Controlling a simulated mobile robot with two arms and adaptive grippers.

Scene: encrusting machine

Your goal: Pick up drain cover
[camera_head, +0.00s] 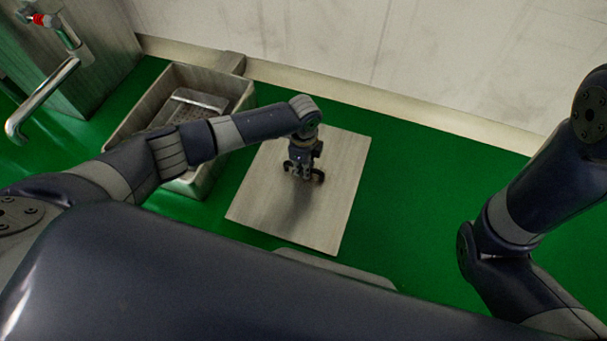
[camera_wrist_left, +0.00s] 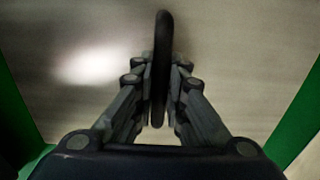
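The drain cover appears to be the flat grey plate (camera_head: 335,215) lying on the green surface, with a dark curved handle (camera_head: 319,176) near its middle. In the left wrist view the handle (camera_wrist_left: 162,30) stands edge-on between the fingers, with the plate (camera_wrist_left: 60,115) behind it. My left gripper (camera_head: 300,173) is over the plate, pointing down. In the left wrist view its fingers (camera_wrist_left: 161,75) close in on both sides of the handle and seem to touch it. My right gripper is out of view.
A metal basin (camera_head: 246,97) with a perforated tray (camera_head: 203,99) in it stands left of the plate, partly behind my left arm. A curved tap (camera_head: 43,100) is at the far left. A pale wall (camera_head: 400,50) runs along the back. The green surface (camera_head: 415,200) right of the plate is clear.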

